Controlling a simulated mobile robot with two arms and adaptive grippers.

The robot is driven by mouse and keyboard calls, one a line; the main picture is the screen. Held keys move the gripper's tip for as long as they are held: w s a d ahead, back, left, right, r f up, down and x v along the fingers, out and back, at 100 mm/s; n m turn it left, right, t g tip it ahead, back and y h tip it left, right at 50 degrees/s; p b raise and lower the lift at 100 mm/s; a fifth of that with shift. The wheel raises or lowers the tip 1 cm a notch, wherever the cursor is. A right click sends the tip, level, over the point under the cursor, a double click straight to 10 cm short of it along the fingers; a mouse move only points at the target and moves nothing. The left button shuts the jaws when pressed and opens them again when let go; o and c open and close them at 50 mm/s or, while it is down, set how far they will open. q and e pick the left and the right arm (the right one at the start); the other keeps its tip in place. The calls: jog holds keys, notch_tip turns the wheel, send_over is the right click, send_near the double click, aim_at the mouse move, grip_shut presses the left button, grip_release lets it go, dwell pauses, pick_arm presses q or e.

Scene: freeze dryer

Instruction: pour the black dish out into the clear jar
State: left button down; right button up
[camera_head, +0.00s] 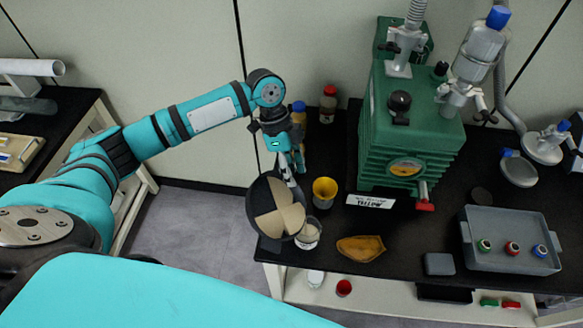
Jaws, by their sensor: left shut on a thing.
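The black dish (257,212) is a round black plate with light tan wedges on it. My left gripper (287,170) points down and is shut on the dish at its upper edge. The dish is tilted, its face toward the camera. The clear jar (309,233) stands on the black bench, right beside the dish's lower right edge, with something pale inside it. The dish's edge overlaps the jar in the picture; I cannot tell if they touch. My right gripper is not in view.
A yellow cup (325,190) stands just behind the jar. A brown piece (360,248) lies to its right. A green machine (410,130) stands behind. A grey tray (485,262) holds small coloured-capped vials at the right. The bench's front edge is close to the jar.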

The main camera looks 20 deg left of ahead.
pick_arm(q)
jog(key=shift+w+d+r+y+p, duration=0.15)
jog(key=shift+d+r+y+p, duration=0.4)
jog(key=shift+p, duration=1.1)
jog(key=shift+w+d+r+g+y+p, duration=0.1)
jog(key=shift+d+g+y+p, duration=0.15)
jog(key=shift+y+p, duration=0.55)
jog(key=shift+w+d+r+g+y+p, duration=0.1)
jog(key=shift+g+y+p, duration=0.2)
jog(key=shift+p, duration=0.8)
jog(key=shift+d+n+y, duration=0.2)
jog(key=shift+n+y, duration=0.1)
jog(key=shift+y, duration=0.05)
jog(key=shift+w+d+r+y+p, duration=0.1)
jog(key=shift+d+y+p, duration=0.1)
jog(key=shift+y+p, duration=0.25)
jog(key=shift+w+d+g+y+p, duration=0.15)
jog(key=shift+d+g+y+p, duration=0.3)
jog(key=shift+d+y, duration=0.45)
jog(key=shift+a+y, duration=0.2)
jog(key=shift+y, duration=0.05)
dwell(1.3)
